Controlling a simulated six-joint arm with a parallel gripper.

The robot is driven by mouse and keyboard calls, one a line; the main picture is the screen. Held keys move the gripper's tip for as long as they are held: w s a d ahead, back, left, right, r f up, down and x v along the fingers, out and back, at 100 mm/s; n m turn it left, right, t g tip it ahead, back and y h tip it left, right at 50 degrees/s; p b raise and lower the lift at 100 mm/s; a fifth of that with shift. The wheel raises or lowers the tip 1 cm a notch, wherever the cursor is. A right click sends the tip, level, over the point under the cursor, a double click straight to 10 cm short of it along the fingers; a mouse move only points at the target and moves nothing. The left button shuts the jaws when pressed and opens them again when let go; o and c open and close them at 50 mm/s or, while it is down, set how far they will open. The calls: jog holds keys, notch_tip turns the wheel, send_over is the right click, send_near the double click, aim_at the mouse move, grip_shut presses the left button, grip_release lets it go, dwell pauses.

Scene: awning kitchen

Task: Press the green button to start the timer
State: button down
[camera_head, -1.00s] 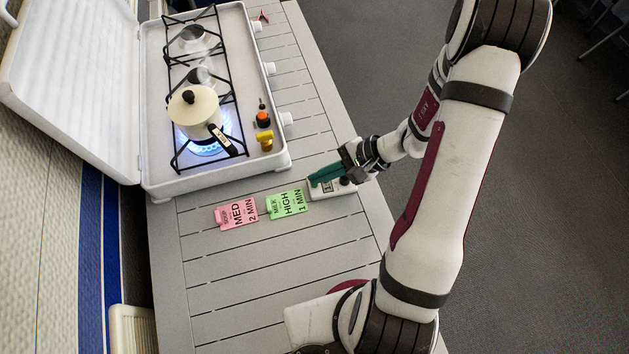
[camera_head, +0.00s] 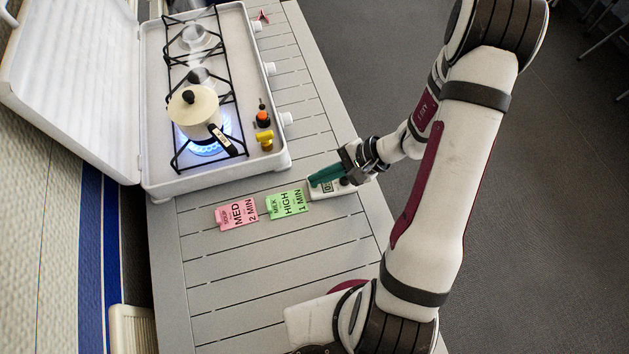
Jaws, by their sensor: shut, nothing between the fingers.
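The timer (camera_head: 331,193) is a small white box with a dark display, lying on the grey slatted table beside the green card. My gripper (camera_head: 314,181), with green fingers, is shut and empty. Its fingers lie over the upper part of the timer and hide some of it. The fingertips are at the timer's left end; I cannot tell whether they touch it. A dark round knob or button shows on the timer's right side. The green button cannot be made out and may be under the fingers.
A green card (camera_head: 287,205) reading HIGH 1 MIN and a pink card (camera_head: 237,213) reading MED 2 MIN lie left of the timer. A white stove (camera_head: 262,180) with a lit blue flame under a lidded pot (camera_head: 193,106) stands behind. The table's near part is clear.

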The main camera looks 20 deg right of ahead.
jog(key=shift+r, duration=0.7)
jog(key=shift+r, duration=2.5)
jog(key=s+a+r+n+g+h, duration=0.35)
jog(key=s+a+r+n, duration=0.3)
jog(key=s+r, duration=0.45)
jog(key=s+d+r+h, duration=0.1)
jog(key=s+h, duration=0.2)
jog(key=s, duration=0.3)
jog(key=shift+s+d+r, duration=0.2)
jog(key=shift+r, duration=0.1)
jog(key=shift+n+t+h, duration=0.25)
